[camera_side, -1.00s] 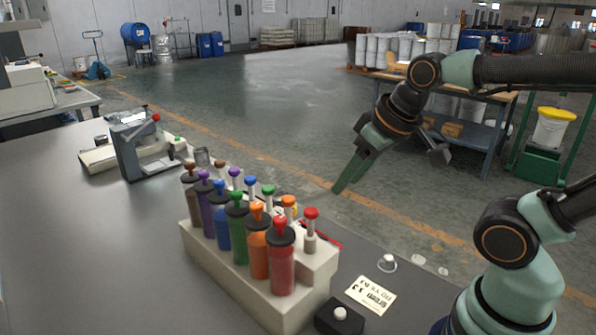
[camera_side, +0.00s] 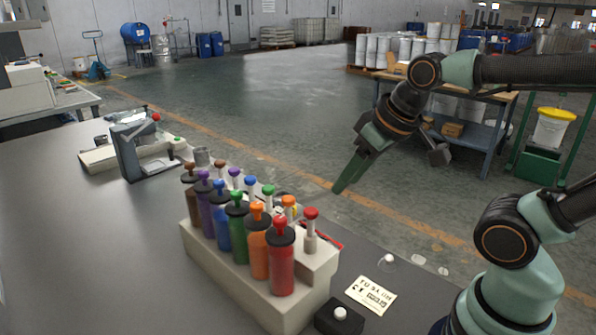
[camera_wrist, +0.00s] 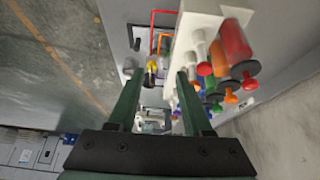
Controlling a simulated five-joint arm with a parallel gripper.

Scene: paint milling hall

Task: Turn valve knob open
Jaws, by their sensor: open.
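My gripper (camera_side: 340,188) is open and empty, pointing down to the left, above and behind the rack of coloured bottles in the side view. In the wrist view its two fingers (camera_wrist: 159,76) are spread. A small yellow and dark part (camera_wrist: 152,68), which may be the valve knob, shows between the fingertips, closer to the left one. It seems apart from them, but the gap in depth is hard to tell. In the side view only a bit of yellow (camera_side: 291,211) shows behind the bottles, so the knob's shape and turn are hidden.
The pale rack (camera_side: 240,287) with several coloured bottles stands close to the gripper. A grey stand (camera_side: 127,152) is farther left. A card (camera_side: 371,294) and a black box with a white button (camera_side: 340,316) lie in front. The left tabletop is clear.

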